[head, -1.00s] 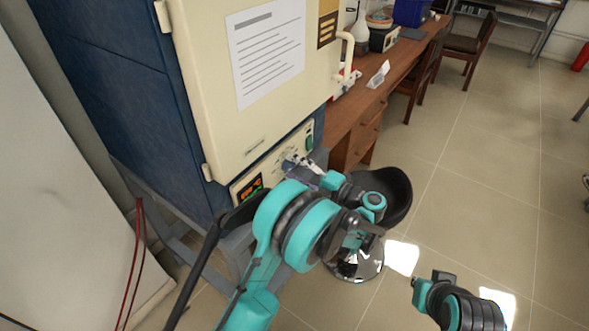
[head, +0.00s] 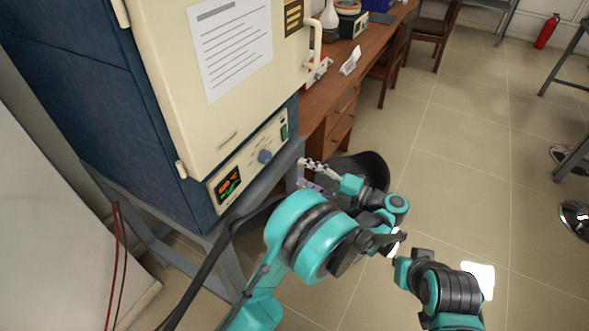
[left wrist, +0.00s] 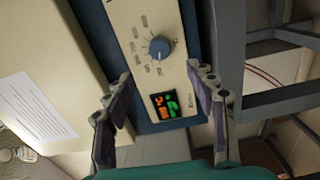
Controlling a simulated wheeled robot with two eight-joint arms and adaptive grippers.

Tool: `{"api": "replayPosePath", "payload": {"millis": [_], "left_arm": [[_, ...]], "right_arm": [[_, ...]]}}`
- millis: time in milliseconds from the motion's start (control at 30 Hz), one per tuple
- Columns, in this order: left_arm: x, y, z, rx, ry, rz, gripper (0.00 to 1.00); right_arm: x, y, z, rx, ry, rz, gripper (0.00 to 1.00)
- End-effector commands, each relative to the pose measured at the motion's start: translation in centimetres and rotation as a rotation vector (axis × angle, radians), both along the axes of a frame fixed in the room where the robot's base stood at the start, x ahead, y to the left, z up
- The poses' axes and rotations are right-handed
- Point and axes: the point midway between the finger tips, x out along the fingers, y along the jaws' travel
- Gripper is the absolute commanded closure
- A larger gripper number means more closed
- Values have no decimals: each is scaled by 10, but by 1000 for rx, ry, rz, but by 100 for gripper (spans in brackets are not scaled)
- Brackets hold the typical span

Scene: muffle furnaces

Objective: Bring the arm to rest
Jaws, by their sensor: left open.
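My left gripper (head: 308,168) is open, with nothing visible between its fingers. In the head view it is beside the lower right corner of the furnace (head: 160,95), in front of the stand. In the left wrist view its two fingers (left wrist: 163,85) are spread wide. The control panel (left wrist: 145,35) with its blue-grey knob (left wrist: 160,48) and lit display (left wrist: 165,105) shows between and beyond them. My right arm (head: 445,290) enters at the lower right; I see no right gripper.
The grey furnace stand (head: 225,265) is close to my left arm. A wooden desk (head: 340,90) stands beyond, with a black stool seat (head: 368,170) behind my gripper. Red cables (head: 115,260) hang at the left. Open floor (head: 450,165) lies to the right.

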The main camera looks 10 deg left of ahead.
Motion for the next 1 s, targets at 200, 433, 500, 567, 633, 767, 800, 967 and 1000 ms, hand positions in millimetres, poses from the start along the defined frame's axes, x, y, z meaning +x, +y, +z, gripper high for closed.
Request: {"api": "replayPosePath", "payload": {"millis": [200, 433, 500, 567, 633, 767, 800, 967, 1000], "left_arm": [[-1, -3, 0, 0, 0, 1, 44], [-1, -3, 0, 0, 0, 1, 44], [-1, -3, 0, 0, 0, 1, 44], [0, -2, 2, 3, -2, -4, 44], [6, 2, 13, 16, -12, -27, 44], [32, 16, 67, 97, -60, -150, 44], [44, 21, 92, 139, -76, -212, 44], [77, 27, 203, 376, -95, -521, 44], [81, 23, 223, 440, -80, -600, 44]], "right_arm": [[0, 0, 0, 0, 0, 0, 100], [0, 0, 0, 0, 0, 0, 100], [0, 0, 0, 0, 0, 0, 100], [0, 0, 0, 0, 0, 0, 100], [0, 0, 0, 0, 0, 0, 100], [0, 0, 0, 0, 0, 0, 100], [0, 0, 0, 0, 0, 0, 100], [0, 0, 0, 0, 0, 0, 100], [0, 0, 0, 0, 0, 0, 100]]}}
